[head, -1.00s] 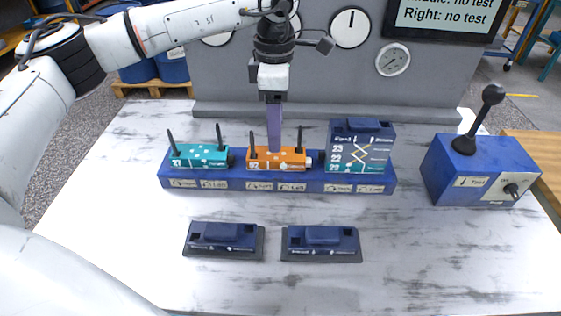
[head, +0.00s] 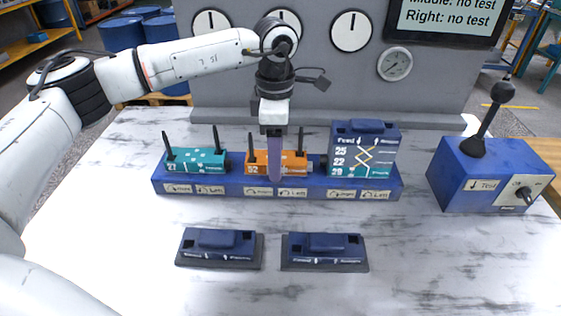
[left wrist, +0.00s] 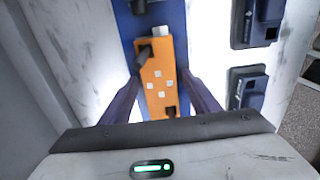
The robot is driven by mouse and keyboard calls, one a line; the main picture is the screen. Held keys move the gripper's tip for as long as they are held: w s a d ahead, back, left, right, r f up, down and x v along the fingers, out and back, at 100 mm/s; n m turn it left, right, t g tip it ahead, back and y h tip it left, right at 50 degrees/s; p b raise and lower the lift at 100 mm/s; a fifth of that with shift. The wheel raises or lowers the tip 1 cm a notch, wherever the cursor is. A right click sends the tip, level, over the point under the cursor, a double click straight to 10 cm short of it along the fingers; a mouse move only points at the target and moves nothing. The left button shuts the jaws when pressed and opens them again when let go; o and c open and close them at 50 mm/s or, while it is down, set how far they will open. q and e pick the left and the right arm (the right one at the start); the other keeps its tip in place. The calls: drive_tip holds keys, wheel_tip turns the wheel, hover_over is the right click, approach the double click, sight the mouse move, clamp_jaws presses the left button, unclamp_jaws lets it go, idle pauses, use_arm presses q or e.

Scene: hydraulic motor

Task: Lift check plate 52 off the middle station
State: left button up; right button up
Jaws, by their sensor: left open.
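Orange check plate 52 (head: 294,160) sits on the middle station of the blue base rail (head: 225,190), with two dark posts standing up from it. My left gripper (head: 275,176) points down at it, and one purple finger hides part of its front face. In the left wrist view my left gripper (left wrist: 160,80) is open, with one finger on each side of the orange plate (left wrist: 158,88). Whether the fingers touch the plate I cannot tell. My right gripper is not in view.
A teal plate (head: 196,160) is on the left station and a taller block with teal and dark layers (head: 362,152) on the right. Two dark blue blocks (head: 219,240) (head: 325,243) lie in front. A blue lever box (head: 484,172) stands right.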

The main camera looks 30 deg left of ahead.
use_arm(q)
drive_tip(key=shift+c, duration=0.4)
clamp_jaws()
drive_tip(key=shift+r+p, duration=1.3)
drive_tip(key=shift+r, duration=0.55)
drive_tip(key=shift+r+p, duration=0.5)
drive_tip(key=shift+r, duration=0.2)
drive_tip(key=shift+r+p, duration=0.55)
drive_tip(key=shift+r, duration=0.2)
drive_tip(key=shift+r+p, duration=0.7)
drive_tip(key=shift+r, duration=0.3)
drive_tip(key=shift+r+p, duration=1.4)
drive_tip(key=shift+r, duration=0.6)
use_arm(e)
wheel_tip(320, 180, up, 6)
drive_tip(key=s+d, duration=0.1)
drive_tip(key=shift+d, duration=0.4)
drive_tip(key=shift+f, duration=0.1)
